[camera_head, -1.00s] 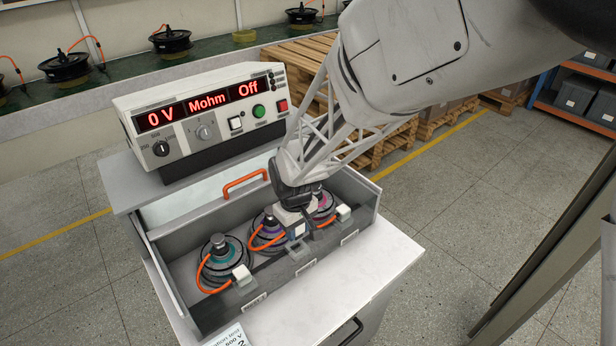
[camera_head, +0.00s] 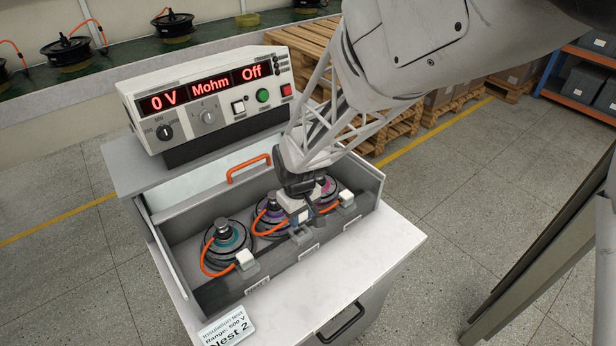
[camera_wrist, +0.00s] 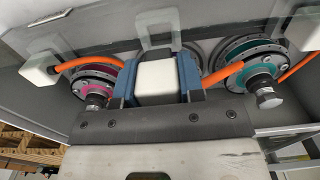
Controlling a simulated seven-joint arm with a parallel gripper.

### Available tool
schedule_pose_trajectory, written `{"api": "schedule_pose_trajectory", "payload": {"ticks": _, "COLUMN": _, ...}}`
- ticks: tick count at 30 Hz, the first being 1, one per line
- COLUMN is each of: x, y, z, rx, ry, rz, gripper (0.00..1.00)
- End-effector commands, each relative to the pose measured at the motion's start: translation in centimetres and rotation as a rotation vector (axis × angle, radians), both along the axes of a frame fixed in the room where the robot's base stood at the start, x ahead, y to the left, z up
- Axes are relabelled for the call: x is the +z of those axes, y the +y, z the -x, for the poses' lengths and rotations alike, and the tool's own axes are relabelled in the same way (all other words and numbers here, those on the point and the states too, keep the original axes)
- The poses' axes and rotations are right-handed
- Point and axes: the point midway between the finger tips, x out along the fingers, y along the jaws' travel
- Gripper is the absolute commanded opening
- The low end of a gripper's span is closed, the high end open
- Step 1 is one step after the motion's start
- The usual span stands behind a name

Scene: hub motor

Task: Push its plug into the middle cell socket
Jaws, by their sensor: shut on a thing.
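My gripper (camera_head: 299,217) is shut on a white plug (camera_wrist: 158,78), which sits between its blue fingers in the wrist view. An orange cable (camera_wrist: 222,76) runs from the plug's side. The middle hub motor (camera_head: 264,224), with a purple face, stands beside my gripper in the head view and is partly hidden by it. The middle cell socket (camera_wrist: 160,24) shows as a grey frame just beyond the plug in the wrist view. The plug looks apart from it; the plug's underside and the gap's depth are hidden.
The left cell holds a teal-faced motor (camera_head: 226,240) with its white plug (camera_head: 246,259) at its socket. The right cell holds a pink-faced motor (camera_wrist: 96,76) with its plug (camera_wrist: 40,68) at its socket. The tester (camera_head: 205,105) stands behind, near an orange handle (camera_head: 249,168).

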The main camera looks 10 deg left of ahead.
Motion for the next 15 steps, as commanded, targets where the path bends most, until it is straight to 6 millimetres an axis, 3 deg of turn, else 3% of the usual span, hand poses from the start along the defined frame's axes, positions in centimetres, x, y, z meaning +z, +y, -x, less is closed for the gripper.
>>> {"api": "schedule_pose_trajectory", "payload": {"ticks": 15, "x": -1.4, "y": 0.0, "z": 0.0, "rx": 0.000, "ry": 0.000, "rz": 0.000, "gripper": 0.03}}
